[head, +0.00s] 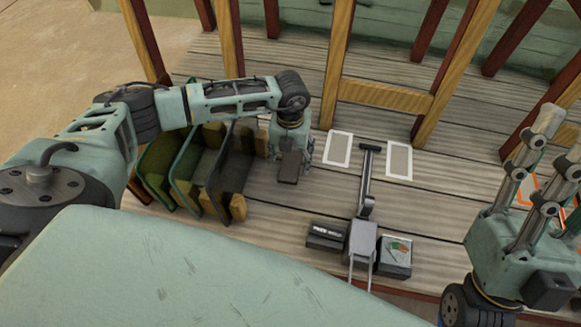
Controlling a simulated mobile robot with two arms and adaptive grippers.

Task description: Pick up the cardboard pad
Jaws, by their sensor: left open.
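Several tan, cardboard-coloured pads (212,136) stand upright in a rack of green and dark dividers (185,170) on the plank floor, left of centre. I cannot tell which one is the cardboard pad of the task. My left gripper (291,168) points down just right of the rack, open, with its fingertips partly hidden by its own body. No pad shows between its fingers. My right gripper (548,160) is at the right edge with its fingers pointing up. Its far side is cut off, so its opening is unclear.
Two white-framed grey panels (337,148) (398,160) lie flat on the planks. A metal lever device (362,240) stands between a black box (326,235) and a gauge box (395,257). Wooden posts and a cross rail (385,96) stand behind.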

